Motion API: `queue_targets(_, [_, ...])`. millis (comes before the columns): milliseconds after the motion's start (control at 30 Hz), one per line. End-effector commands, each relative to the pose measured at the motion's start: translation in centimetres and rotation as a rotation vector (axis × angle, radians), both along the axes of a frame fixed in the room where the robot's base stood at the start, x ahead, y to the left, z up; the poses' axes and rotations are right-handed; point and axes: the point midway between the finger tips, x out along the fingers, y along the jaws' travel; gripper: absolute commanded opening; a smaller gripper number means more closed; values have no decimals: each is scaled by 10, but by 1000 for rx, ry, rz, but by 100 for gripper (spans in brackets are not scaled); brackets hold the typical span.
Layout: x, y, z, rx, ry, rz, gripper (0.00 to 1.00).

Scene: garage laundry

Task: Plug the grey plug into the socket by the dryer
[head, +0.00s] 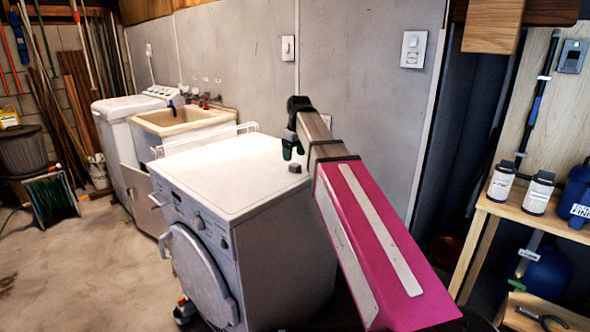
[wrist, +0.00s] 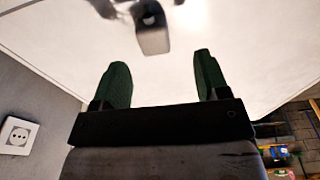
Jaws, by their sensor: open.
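The small dark grey plug (head: 295,169) lies on the white top of the dryer (head: 240,175), towards its back right. In the wrist view, the plug (wrist: 152,30) is ahead of my fingers, apart from them and a little left of the middle of the gap. My gripper (head: 293,151) has green fingers and hangs over the dryer top. In the wrist view, my gripper (wrist: 163,80) is open and empty between its fingers.
Two white wall fittings, one at the middle (head: 287,48) and one further right (head: 413,49), are on the grey wall; I cannot tell which is the wrist-view socket. A wire rack (head: 205,138) stands behind the dryer, beside a sink (head: 180,118). A wooden bench (head: 515,205) holds bottles at right.

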Motion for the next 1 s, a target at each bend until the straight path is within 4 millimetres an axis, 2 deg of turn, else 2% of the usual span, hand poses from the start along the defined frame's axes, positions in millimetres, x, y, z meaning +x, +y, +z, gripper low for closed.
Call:
queue_targets(167, [1, -1, -6, 0, 1, 0, 68])
queue_targets(533, [6, -3, -49, 0, 1, 0, 68])
queue_targets(900, [7, -3, -52, 0, 0, 0, 68])
queue_targets(967, [6, -3, -52, 0, 0, 0, 52])
queue_targets(1000, [6, -3, -52, 0, 0, 0, 39])
